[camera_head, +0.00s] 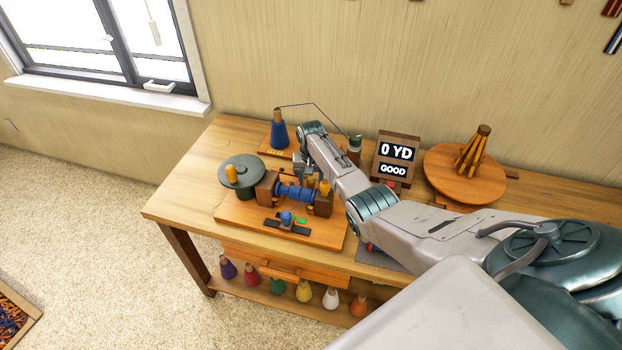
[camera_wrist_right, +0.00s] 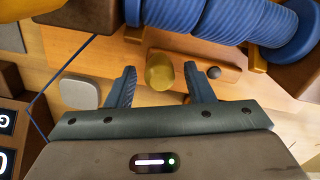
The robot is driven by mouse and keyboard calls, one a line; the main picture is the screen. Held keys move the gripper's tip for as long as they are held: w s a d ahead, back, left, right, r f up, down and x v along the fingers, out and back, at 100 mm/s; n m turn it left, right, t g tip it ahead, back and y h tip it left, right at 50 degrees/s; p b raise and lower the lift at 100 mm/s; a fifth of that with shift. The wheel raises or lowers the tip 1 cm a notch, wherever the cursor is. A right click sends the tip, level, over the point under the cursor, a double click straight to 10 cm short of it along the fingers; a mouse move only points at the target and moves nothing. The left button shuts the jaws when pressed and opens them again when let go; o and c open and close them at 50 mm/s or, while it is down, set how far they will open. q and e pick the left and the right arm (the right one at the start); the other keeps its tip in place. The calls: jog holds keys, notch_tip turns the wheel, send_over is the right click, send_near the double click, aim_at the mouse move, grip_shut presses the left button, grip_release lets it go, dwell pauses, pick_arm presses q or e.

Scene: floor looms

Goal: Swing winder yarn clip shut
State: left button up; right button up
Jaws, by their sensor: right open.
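The winder (camera_head: 267,188) stands on a wooden base on the bench, with blue yarn wound on its horizontal spool (camera_wrist_right: 215,22). My right gripper (camera_head: 303,170) is above and behind the winder, partly hidden by its own arm. In the right wrist view its two fingers (camera_wrist_right: 161,84) are open, one on each side of a round brass knob (camera_wrist_right: 159,72), with gaps on both sides. The knob stands by a wooden bar (camera_wrist_right: 195,68) with a small dark ball at one end. I cannot tell for sure which part is the yarn clip, or whether it is shut.
A blue yarn cone (camera_head: 279,136) stands at the back left. A display (camera_head: 397,153) reads 0 YD and GOOD. A round wooden stand (camera_head: 465,177) is on the right. Blue yarn (camera_wrist_right: 62,73) runs left of the fingers. A grey pad (camera_wrist_right: 80,92) lies below.

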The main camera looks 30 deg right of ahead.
jog(key=shift+a, duration=0.1)
grip_shut()
